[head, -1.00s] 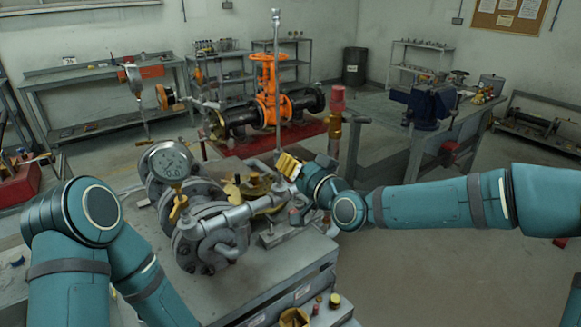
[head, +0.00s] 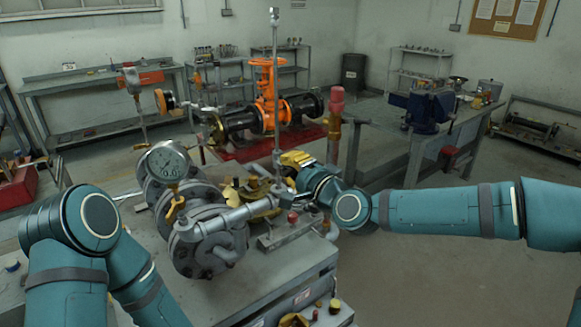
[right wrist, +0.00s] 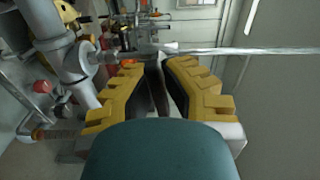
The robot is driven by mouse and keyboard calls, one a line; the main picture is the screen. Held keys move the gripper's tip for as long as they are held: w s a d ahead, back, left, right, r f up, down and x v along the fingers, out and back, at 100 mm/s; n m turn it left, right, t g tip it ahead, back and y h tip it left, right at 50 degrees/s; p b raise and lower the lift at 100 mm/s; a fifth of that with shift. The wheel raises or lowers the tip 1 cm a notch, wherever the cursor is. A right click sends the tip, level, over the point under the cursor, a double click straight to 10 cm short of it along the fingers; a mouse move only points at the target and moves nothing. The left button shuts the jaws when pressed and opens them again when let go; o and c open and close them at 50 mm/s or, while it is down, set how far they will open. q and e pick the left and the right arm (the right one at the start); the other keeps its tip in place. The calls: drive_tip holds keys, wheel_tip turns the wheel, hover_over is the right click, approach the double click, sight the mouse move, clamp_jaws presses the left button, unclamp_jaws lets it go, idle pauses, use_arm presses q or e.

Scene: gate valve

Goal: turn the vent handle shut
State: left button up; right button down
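My right gripper (head: 290,160), with yellow fingers, is at the upright metal vent rod (head: 275,100) above the grey pipework. In the right wrist view its two fingers (right wrist: 160,65) stand close on either side of a narrow dark piece (right wrist: 158,85), which may be the vent handle. I cannot tell whether they press on it. The rod (right wrist: 240,51) runs to the right just beyond the fingertips from a metal fitting. In the head view the handle is hidden behind the gripper. My left gripper is out of view; only its arm shows at the left.
A pressure gauge (head: 167,162) and flanged grey pipes (head: 215,225) stand on the bench left of the gripper. An upright pipe with a red top (head: 336,110) is close on the right. An orange gate valve (head: 266,95) stands behind. Floor at the right is clear.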

drive_tip(key=shift+m, duration=0.7)
drive_tip(key=c, duration=1)
unclamp_jaws()
drive_tip(key=shift+c, duration=0.2)
drive_tip(key=shift+d, duration=0.1)
drive_tip(key=v, duration=1.2)
drive_tip(key=shift+f, duration=0.15)
